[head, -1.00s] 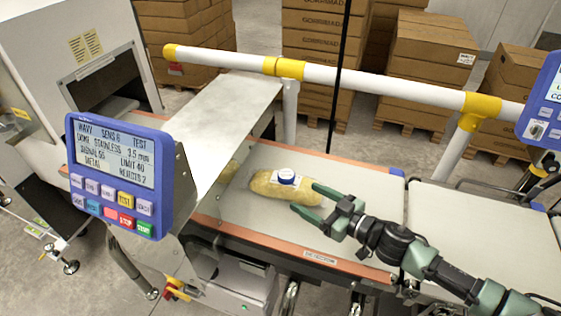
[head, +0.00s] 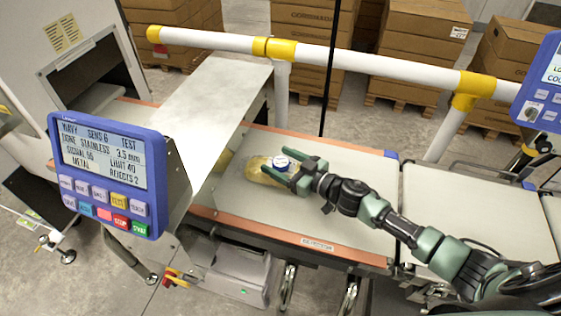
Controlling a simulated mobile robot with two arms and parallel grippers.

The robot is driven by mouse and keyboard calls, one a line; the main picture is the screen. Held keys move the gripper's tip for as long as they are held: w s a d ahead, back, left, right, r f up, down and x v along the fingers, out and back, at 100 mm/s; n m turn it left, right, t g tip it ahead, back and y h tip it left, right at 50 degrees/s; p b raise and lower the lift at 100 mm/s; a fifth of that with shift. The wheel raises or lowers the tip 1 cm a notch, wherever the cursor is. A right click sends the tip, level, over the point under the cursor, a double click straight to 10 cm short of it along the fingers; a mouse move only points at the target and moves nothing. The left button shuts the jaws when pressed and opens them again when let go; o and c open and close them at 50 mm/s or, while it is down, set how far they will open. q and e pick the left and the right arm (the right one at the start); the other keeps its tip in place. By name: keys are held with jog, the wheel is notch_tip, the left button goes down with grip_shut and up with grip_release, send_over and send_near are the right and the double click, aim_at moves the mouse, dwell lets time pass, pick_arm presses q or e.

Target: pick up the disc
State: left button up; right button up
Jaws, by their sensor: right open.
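The disc (head: 281,161) is small, with a blue top and a pale side. It sits on top of a yellowish bagged product (head: 256,170) lying on the belt. My right gripper (head: 276,162) is open, its two green fingers reaching in from the right. In the picture one finger lies above and right of the disc, the other below it. I cannot tell whether they touch it. The gripper hides the right part of the bag. My left gripper is not in view.
The bag lies on a grey belt (head: 340,215) with orange edges. A blue-framed control panel (head: 103,172) stands at front left, beside a sloping metal plate (head: 200,105). A white and yellow rail (head: 370,66) runs behind the belt, with stacked cartons (head: 424,45) beyond.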

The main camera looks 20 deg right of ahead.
jog(key=shift+s, duration=0.1)
jog(key=shift+c, duration=0.9)
jog(key=c, duration=1)
jog(key=shift+c, duration=1.2)
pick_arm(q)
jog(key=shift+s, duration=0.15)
pick_arm(e)
jog(key=shift+r, duration=0.15)
